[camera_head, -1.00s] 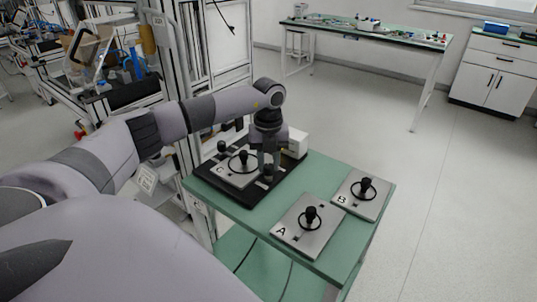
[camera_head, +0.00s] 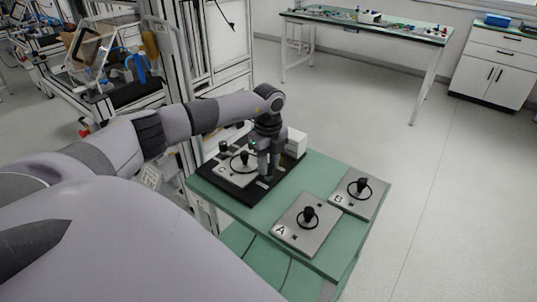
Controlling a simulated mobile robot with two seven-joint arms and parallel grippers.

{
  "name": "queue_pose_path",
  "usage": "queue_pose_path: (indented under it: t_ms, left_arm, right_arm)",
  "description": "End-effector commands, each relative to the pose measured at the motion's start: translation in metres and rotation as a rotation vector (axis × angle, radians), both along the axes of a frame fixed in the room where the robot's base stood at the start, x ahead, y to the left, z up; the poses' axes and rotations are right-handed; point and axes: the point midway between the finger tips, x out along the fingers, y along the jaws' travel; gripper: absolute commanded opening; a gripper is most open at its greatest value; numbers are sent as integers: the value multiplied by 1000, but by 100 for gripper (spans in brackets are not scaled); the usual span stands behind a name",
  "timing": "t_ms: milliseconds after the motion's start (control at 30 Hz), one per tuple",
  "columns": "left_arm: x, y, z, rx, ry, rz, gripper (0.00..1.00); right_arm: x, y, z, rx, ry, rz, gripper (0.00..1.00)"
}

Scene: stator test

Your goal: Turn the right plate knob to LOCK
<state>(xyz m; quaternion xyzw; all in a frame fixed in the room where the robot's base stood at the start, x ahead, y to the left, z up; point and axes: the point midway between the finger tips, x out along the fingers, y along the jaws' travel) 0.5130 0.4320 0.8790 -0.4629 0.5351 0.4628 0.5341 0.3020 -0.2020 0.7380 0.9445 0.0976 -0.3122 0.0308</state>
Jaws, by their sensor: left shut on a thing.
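Plate C (camera_head: 232,169) is a grey plate with a black ring and a dark central post, lying on a black fixture (camera_head: 209,179) on the green table. A dark left knob (camera_head: 223,147) stands at the fixture's left side. My left gripper (camera_head: 268,174) points down at the fixture's right side and is shut on the right plate knob, which its fingers mostly hide. I cannot read a LOCK mark or the knob's angle. My right gripper is out of view.
Plate A (camera_head: 293,236) and plate B (camera_head: 351,203), each with a black ring and post, lie on the green table (camera_head: 240,213) in front and to the right. A white box (camera_head: 296,141) stands behind the fixture. Open floor lies to the right.

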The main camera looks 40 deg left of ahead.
Motion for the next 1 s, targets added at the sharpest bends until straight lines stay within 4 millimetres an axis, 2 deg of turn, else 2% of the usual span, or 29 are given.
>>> queue_pose_path:
  t_ms: [367,400,467,500,800,1000]
  left_arm:
    - [2,3,3,5,-8,9,0]
    - [2,3,3,5,-8,8,32]
    - [2,3,3,5,-7,8,52]
    - [1,2,2,4,-7,8,55]
    - [1,1,3,2,-3,5,55]
    - [1,1,29,3,-7,5,55]
  right_arm:
    - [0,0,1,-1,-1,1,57]
    - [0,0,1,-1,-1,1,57]
    - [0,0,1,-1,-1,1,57]
    - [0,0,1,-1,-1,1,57]
    - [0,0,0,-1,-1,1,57]
    - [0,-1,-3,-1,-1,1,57]
